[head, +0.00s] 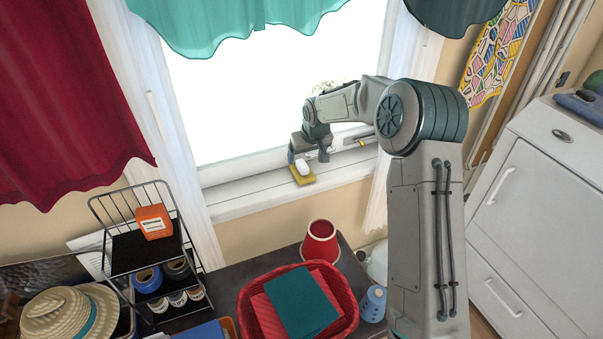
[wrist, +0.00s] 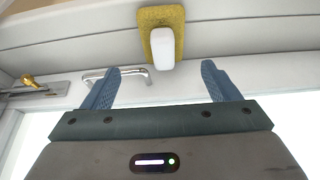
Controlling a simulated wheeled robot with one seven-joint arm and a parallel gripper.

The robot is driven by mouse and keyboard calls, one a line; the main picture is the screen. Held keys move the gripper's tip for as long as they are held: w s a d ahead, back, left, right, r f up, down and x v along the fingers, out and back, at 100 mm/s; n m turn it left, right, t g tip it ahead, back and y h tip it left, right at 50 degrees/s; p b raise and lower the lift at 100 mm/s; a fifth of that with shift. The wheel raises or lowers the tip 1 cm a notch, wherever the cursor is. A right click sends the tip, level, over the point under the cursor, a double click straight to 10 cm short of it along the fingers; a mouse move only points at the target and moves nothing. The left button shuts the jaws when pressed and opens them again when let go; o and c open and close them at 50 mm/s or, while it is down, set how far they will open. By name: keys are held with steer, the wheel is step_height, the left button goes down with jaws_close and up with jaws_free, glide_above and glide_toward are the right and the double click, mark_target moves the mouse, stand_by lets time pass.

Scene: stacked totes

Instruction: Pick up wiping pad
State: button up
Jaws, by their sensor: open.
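The wiping pad (head: 302,175) is a yellow pad with a white grip on top, lying on the window sill. In the wrist view the pad (wrist: 148,17) shows at the top centre, with its white handle (wrist: 163,48) toward my gripper. My gripper (wrist: 160,82) is open, with its two blue fingers apart and nothing between them. The fingertips are just short of the pad in the wrist view, and the pad lines up with the gap. In the head view my gripper (head: 311,152) is over the sill beside the pad, and its fingers are partly hidden.
The window sill (head: 245,197) is narrow and clear to the left of the pad. Below the sill are a red basket (head: 347,325) and a red lampshade (head: 320,241).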

mark_target(303, 165)
steer(key=x, duration=0.7)
steer(key=shift+s+a+f, duration=0.15)
steer(key=shift+a+f, duration=0.05)
steer(key=shift+f, duration=0.2)
steer(key=c, duration=1.1)
